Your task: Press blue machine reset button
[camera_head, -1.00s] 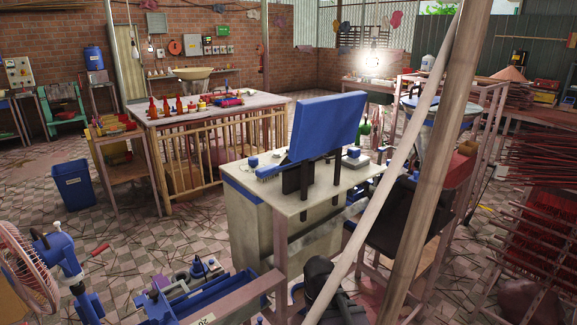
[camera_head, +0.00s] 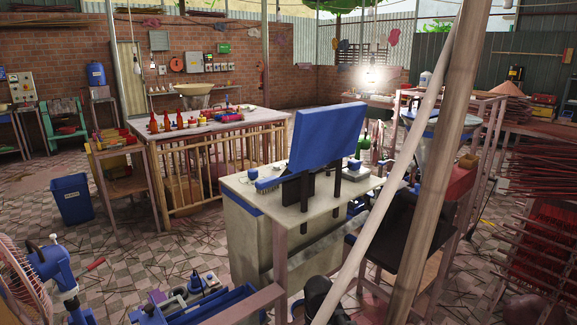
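A blue machine (camera_head: 327,140) with a large tilted blue panel stands on a pale cabinet in the middle of the view. A second blue machine part (camera_head: 205,303) shows at the bottom, cut by the lower edge. I cannot make out a reset button on either one, and I cannot tell which is the task's machine. My gripper is not in view.
A wooden pole (camera_head: 437,170) and a slanted pole (camera_head: 396,165) stand close on the right. A fan (camera_head: 22,285) is at the lower left. A blue bin (camera_head: 72,199) and a work table (camera_head: 225,128) stand behind. Tiled floor is open around the bin.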

